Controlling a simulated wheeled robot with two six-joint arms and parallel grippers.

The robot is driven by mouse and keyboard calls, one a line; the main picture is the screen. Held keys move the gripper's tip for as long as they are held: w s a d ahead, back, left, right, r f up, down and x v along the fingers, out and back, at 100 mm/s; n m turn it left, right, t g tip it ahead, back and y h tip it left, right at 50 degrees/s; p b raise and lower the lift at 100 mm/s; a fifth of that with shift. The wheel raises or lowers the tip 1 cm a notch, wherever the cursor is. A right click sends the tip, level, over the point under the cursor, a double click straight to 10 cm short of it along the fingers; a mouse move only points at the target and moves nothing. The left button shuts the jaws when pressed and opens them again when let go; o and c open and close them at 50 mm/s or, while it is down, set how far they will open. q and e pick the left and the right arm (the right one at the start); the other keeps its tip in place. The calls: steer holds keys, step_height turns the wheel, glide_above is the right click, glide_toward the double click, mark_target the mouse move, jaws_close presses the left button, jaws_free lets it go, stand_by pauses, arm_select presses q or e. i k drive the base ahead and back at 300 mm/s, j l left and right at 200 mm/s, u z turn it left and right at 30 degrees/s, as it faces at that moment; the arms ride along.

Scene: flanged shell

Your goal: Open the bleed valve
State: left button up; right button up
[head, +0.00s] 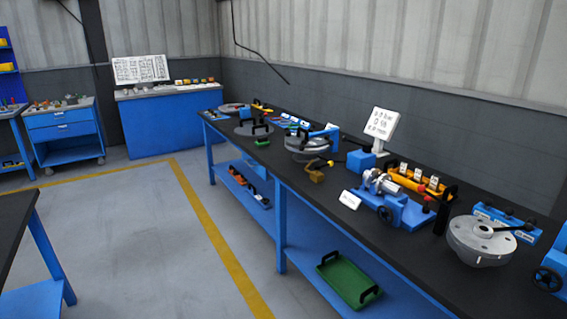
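I cannot tell for sure which part is the bleed valve. A grey flanged metal shell (482,241) sits on the black-topped bench at the right. A black lever-like part (513,228) reaches from its top toward a blue block with black knobs (507,222). A blue fixture (405,210) left of the shell holds a metal cylinder (381,183) and has a black handwheel (385,215) and red knobs. Another black handwheel (547,279) is on a blue fixture cut off by the right edge. Neither of my grippers is in view.
The long bench (330,205) also carries round metal flanges (308,147), a yellow tray (420,183) and a display sign (381,124). A green tray (348,279) is on its lower shelf. The grey floor (130,235) with a yellow line is clear. Another table (15,225) stands at left.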

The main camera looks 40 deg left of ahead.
mark_target(326, 165)
steer(key=u, duration=1.15)
steer(key=i+j+u, duration=0.3)
steer(key=i, duration=0.35)
steer(key=i+j+u, duration=0.25)
steer(key=i, duration=0.4)
steer(key=i+u, duration=0.3)
steer(key=i, duration=0.4)
steer(key=i+j+z, duration=0.1)
steer(key=i+z, duration=0.2)
steer(key=i, duration=0.15)
steer(key=i+j+z, duration=0.2)
steer(key=i+z, duration=0.15)
steer(key=i+j+z, duration=0.3)
steer(key=i, duration=0.2)
steer(key=i+j+z, duration=0.25)
steer(key=z, duration=0.2)
steer(key=i+j+z, duration=0.2)
steer(key=z, duration=0.3)
steer(key=i+j+z, duration=0.1)
steer(key=j+z, duration=0.35)
steer(key=i+j+z, duration=0.1)
steer(key=j+z, duration=0.65)
steer(key=j, duration=0.35)
